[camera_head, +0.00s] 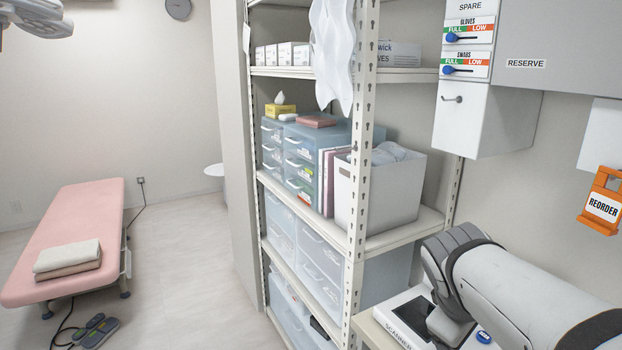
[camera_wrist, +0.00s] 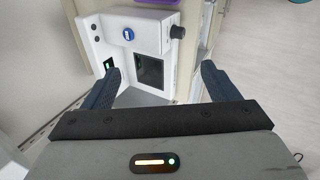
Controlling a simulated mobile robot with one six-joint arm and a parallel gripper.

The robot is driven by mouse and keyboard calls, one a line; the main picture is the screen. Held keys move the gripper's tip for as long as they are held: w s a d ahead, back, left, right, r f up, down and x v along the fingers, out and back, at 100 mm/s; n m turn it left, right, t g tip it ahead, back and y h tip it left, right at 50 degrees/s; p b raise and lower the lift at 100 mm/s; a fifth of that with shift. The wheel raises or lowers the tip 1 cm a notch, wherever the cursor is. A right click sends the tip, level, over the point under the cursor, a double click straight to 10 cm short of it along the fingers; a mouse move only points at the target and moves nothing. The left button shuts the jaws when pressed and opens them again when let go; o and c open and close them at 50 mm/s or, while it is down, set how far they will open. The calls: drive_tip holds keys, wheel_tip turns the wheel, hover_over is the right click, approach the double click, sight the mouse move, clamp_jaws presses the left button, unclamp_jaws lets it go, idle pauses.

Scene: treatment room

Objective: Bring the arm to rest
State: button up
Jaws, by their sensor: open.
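My gripper (camera_wrist: 157,88) shows in the wrist view with its two dark blue fingers spread wide apart. It is open, and nothing is between the fingertips. Beyond the fingers is a white scanner (camera_wrist: 115,38) with a dark window and a round blue button. In the head view my grey and white arm (camera_head: 520,290) reaches in from the lower right, bent over the scanner (camera_head: 400,318). My gripper is hidden in the head view.
A metal shelf unit (camera_head: 358,200) with drawers and bins stands left of my arm. Wall boxes (camera_head: 485,120) and an orange reorder tag (camera_head: 602,203) hang above and to the right. A pink treatment bed (camera_head: 75,230) stands at the left, with open floor (camera_head: 185,270) beside it.

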drive_tip(key=s+a+f+m+y, duration=0.4)
drive_tip(key=s+a+f+m, duration=0.1)
drive_tip(key=a, duration=0.5)
drive_tip(key=shift+s+a+f+m+y, duration=0.2)
drive_tip(key=shift+a+f+m+y, duration=0.3)
drive_tip(key=shift+m, duration=0.3)
drive_tip(key=shift+d, duration=0.15)
idle(0.7)
